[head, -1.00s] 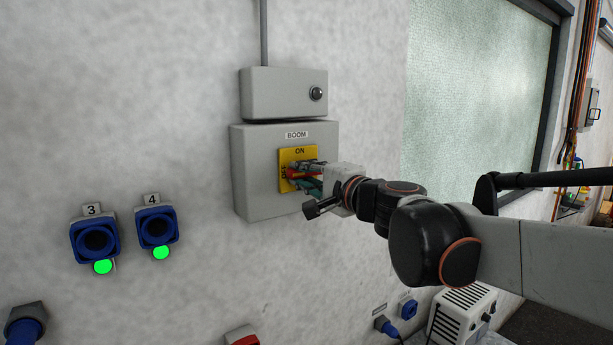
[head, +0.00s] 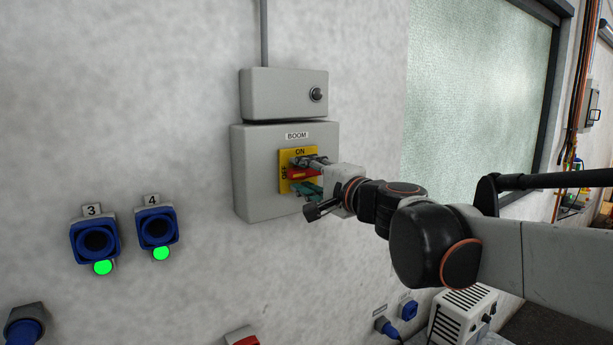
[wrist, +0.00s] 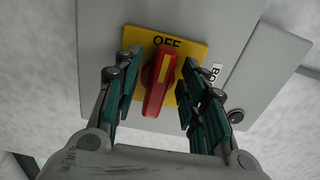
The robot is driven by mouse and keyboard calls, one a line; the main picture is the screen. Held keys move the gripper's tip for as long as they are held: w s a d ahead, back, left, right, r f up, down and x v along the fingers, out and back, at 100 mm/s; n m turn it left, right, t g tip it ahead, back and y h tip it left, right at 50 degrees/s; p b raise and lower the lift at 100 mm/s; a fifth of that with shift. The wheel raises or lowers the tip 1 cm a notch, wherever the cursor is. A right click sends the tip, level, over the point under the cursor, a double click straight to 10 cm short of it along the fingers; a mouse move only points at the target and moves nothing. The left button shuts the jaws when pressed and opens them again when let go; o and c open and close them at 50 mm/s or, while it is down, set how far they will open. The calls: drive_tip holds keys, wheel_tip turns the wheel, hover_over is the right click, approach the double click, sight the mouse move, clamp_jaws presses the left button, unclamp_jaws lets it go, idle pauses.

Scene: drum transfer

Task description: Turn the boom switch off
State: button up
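The boom switch is a red rotary handle (head: 301,174) on a yellow plate (head: 284,155) marked ON at the top and OFF at the left in the head view. The handle lies about level there. In the wrist view the handle (wrist: 156,85) has a yellow stripe at the end pointing to the OFF mark. My gripper (wrist: 157,82) is open around it, one green-padded finger on each side with a gap to the handle. In the head view my gripper (head: 307,175) has one finger above and one below the handle. The right finger hides part of the plate in the wrist view.
The grey switch box (head: 256,180) labelled BOOM is on the wall, under a smaller grey box (head: 275,92) with a dark round button. Blue sockets 3 (head: 95,240) and 4 (head: 156,228) with green lights are at the left. The wall between is clear.

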drive_tip(key=v, duration=1.2)
drive_tip(key=s+d+f+n+g+h+b, duration=0.1)
drive_tip(key=s+f+n+g+b, duration=0.15)
drive_tip(key=f+b, duration=0.6)
drive_tip(key=s+f+n+g+h+b, duration=0.1)
drive_tip(key=s+f+n+b, duration=0.2)
drive_tip(key=f, duration=1.1)
drive_tip(key=s+d+f+n+g+h+b, duration=0.15)
drive_tip(key=s+f+b, duration=0.4)
drive_tip(key=f, duration=0.55)
drive_tip(key=s+d+f+n+g+h+b, duration=0.1)
drive_tip(key=s+d+f+h+b, duration=0.1)
drive_tip(key=f, duration=0.6)
drive_tip(key=s+d+f+n+g+h+b, duration=0.1)
drive_tip(key=s+d+f+h+b, duration=0.1)
drive_tip(key=d+f+b, duration=0.3)
drive_tip(key=s+d+f+n+g+h+b, duration=0.1)
drive_tip(key=s+d+f+b, duration=0.3)
drive_tip(key=f, duration=0.8)
drive_tip(key=n+h+b, duration=0.1)
drive_tip(key=b, duration=0.1)
drive_tip(key=shift+s+f+b, duration=0.35)
drive_tip(key=shift+b, duration=0.05)
